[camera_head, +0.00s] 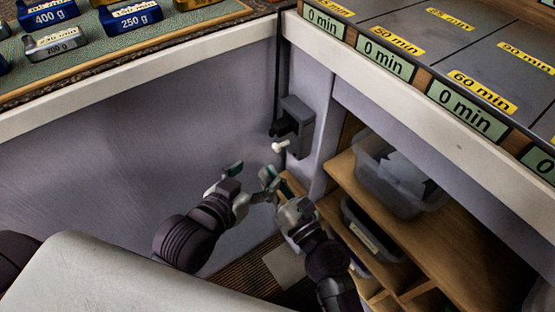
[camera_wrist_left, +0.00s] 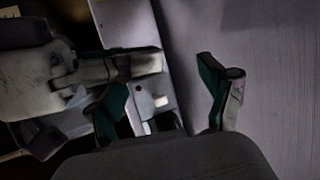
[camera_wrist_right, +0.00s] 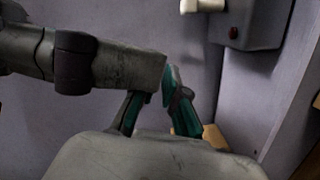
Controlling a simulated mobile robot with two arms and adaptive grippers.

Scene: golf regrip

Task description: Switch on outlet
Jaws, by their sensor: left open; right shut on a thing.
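The outlet is a dark grey box (camera_head: 299,125) on the wall near the corner, with a black plug on its left side. A white knob (camera_head: 280,147) sticks out low on it. The right wrist view shows the box (camera_wrist_right: 258,20) and knob (camera_wrist_right: 203,5) at the top. My left gripper (camera_head: 245,183) is open, below and left of the knob. My right gripper (camera_head: 270,181) is just below the knob, beside the left one. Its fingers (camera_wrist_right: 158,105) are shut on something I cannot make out. A grey part of my left gripper crosses at their tips.
The white counter edge (camera_head: 150,84) runs above on the left, with labelled weights on a green mat. A wooden shelf (camera_head: 350,190) with a clear plastic bin (camera_head: 398,175) stands right of the corner. A black cord (camera_head: 278,70) runs down the corner to the plug.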

